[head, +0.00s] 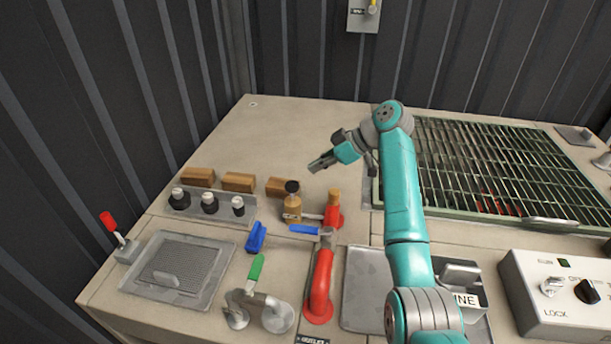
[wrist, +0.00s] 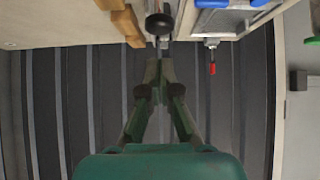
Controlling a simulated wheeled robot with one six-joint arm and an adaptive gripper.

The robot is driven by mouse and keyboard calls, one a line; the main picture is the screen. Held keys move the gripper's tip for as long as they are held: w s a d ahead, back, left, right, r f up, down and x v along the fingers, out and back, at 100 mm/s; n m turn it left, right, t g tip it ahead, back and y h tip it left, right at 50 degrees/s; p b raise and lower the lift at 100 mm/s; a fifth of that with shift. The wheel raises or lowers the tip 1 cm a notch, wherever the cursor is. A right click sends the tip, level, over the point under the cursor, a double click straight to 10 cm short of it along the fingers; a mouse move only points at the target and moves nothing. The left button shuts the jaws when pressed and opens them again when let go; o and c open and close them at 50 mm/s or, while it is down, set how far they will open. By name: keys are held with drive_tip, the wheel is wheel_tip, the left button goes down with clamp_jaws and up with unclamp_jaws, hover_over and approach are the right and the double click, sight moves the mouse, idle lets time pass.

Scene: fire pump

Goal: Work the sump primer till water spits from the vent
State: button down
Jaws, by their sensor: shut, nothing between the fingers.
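A brass-coloured cylinder with a dark round knob on top (head: 292,206), which looks like the primer, stands upright on the bench in the head view. A red fitting with an orange-brown top (head: 333,211) stands just right of it; I cannot tell whether this is the vent. No water shows. My gripper (head: 318,164) is shut and empty, above and behind the cylinder, apart from it. In the wrist view, the shut fingers (wrist: 158,65) point toward a dark round knob (wrist: 158,23) near the top edge.
Wooden blocks (head: 239,182) and several black knobs on a plate (head: 210,203) lie left of the cylinder. A blue-handled valve on a red pipe (head: 319,282) and a green-handled fitting (head: 257,268) stand in front. A green-framed grating (head: 490,165) is at right. The bench behind left is clear.

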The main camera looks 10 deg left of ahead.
drive_tip(key=shift+v, duration=1.8)
drive_tip(key=shift+r, duration=0.1)
